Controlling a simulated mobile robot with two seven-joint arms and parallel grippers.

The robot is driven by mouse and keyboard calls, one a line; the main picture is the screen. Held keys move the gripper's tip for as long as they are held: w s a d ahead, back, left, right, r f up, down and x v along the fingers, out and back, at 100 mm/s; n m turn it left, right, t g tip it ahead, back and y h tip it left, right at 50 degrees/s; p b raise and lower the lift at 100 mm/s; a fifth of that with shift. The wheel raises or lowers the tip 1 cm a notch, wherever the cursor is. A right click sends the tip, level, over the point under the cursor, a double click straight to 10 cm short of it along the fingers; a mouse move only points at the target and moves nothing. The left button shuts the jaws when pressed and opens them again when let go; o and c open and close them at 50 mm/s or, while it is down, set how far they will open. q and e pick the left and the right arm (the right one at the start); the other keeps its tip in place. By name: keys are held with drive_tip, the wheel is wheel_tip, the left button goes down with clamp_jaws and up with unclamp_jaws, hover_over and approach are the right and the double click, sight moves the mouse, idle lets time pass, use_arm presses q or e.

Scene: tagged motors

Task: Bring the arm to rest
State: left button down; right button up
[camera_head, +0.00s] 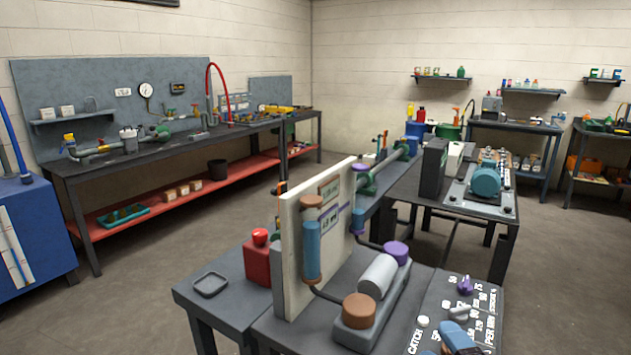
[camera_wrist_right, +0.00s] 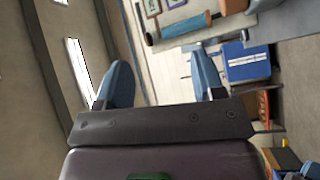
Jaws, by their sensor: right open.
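My right gripper (camera_wrist_right: 160,82) shows in the right wrist view with its two blue fingers wide apart. Nothing is between them, and they touch nothing that I can see. The wrist picture is turned sideways, and the room lies beyond the fingers. In the head view a blue piece (camera_head: 456,335) shows at the bottom edge, over the dark control panel (camera_head: 437,298). I cannot tell whether it is a finger of mine or a knob. My left gripper is in neither view.
A near bench (camera_head: 225,312) carries an upright pale board (camera_head: 295,255), a red container (camera_head: 258,262) and a grey cylinder unit (camera_head: 378,276). A teal motor (camera_head: 486,182) sits on a bench behind. A blue cabinet (camera_head: 28,240) stands left. Open floor (camera_head: 150,290) lies between cabinet and near bench.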

drive_tip(key=s+d+f+m+g+h, duration=0.7)
drive_tip(key=s+d+f+m, duration=0.15)
drive_tip(key=f+m, duration=0.35)
drive_tip(key=s+f+m+g+y, duration=0.1)
drive_tip(key=s+f+m+g, duration=0.25)
drive_tip(key=s, duration=0.45)
drive_tip(key=s+f+m+g, duration=0.3)
drive_tip(key=s+f+g, duration=0.15)
drive_tip(key=s, duration=0.35)
drive_tip(key=w+f+n+t, duration=0.1)
drive_tip(key=w+f+t, duration=0.6)
drive_tip(key=w+f, duration=0.1)
drive_tip(key=shift+f+y, duration=0.3)
drive_tip(key=shift+y, duration=0.1)
drive_tip(key=shift+t, duration=0.3)
